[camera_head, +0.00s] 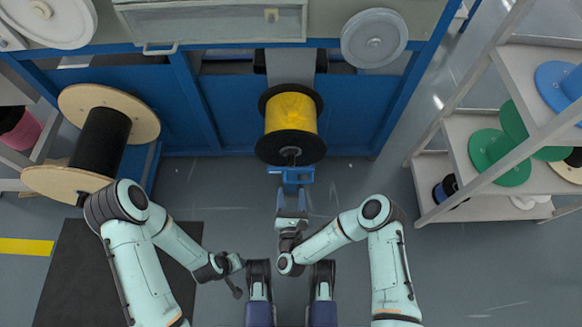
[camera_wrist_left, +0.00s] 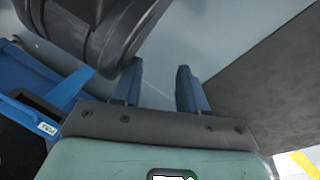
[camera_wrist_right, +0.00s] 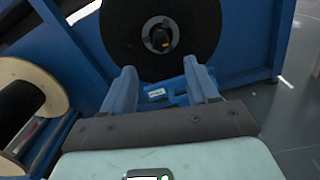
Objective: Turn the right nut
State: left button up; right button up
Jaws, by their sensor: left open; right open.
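The yellow cable spool (camera_head: 291,110) with black flanges sits at the blue machine frame in the head view. A dark nut or spindle end (camera_head: 291,153) shows at its near flange. In the right wrist view this nut (camera_wrist_right: 160,37) is at the centre of the black flange (camera_wrist_right: 190,60). My right gripper (camera_head: 291,196) is open and empty, in front of the spool and apart from the nut. Its two blue fingers also show in the right wrist view (camera_wrist_right: 161,84). My left gripper (camera_head: 236,283) is low at the left; the left wrist view shows its fingers open and empty (camera_wrist_left: 158,84).
A blue bracket (camera_head: 297,175) with a label juts out below the spool. A wooden-flanged black spool (camera_head: 101,143) stands at left. A shelf with green and blue reels (camera_head: 497,157) stands at right. A dark mat (camera_head: 108,275) lies at lower left.

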aim_at(291, 165)
jog(key=w+b, duration=0.2)
jog(key=w, duration=0.8)
jog(key=shift+w, duration=0.25)
pick_arm(q)
jog(key=s+f+g, duration=0.2)
jog(key=s+f, duration=0.2)
jog(key=s, duration=0.1)
jog(key=shift+s+a, duration=0.2)
jog(key=shift+a, duration=0.2)
jog(key=shift+r, duration=0.1)
pick_arm(e)
jog(key=shift+f, duration=0.1)
jog(key=c, duration=1)
